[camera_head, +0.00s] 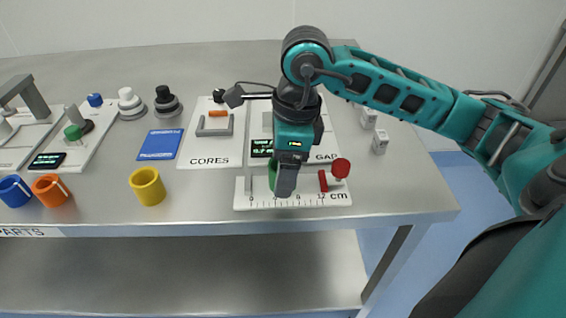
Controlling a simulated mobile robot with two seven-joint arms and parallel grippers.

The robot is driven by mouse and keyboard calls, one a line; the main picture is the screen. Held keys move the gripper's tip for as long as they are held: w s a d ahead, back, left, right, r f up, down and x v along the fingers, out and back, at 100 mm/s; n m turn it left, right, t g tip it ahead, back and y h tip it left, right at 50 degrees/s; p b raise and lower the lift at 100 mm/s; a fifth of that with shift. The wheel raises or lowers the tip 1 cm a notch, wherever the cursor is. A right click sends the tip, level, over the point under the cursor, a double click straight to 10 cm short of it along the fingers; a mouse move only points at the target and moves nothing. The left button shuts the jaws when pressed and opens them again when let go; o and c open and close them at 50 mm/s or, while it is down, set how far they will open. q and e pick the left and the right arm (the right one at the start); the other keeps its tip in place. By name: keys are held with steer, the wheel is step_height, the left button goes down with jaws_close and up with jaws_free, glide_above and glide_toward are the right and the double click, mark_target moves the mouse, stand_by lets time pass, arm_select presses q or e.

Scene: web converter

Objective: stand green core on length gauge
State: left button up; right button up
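The length gauge (243,199) is a white plate with a centimetre scale and a red slider (323,181), near the table's front edge. The green core (272,174) is at the gauge, mostly hidden behind my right gripper (284,186); only a green strip shows left of the finger. My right gripper points down over the gauge, its near finger covering the core. Whether it is shut on the core, and whether the core touches the gauge, cannot be seen. My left gripper is not in view.
A red knob (340,168) is at the gauge's right.

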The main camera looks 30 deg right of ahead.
steer(key=shift+r, duration=0.25)
step_height(320, 180, up, 12)
steer(key=s+d+p, duration=0.1)
steer(key=p, duration=0.1)
steer(key=shift+d+f+p, duration=0.15)
steer(key=shift+d+p, duration=0.15)
steer(key=shift+p, duration=0.05)
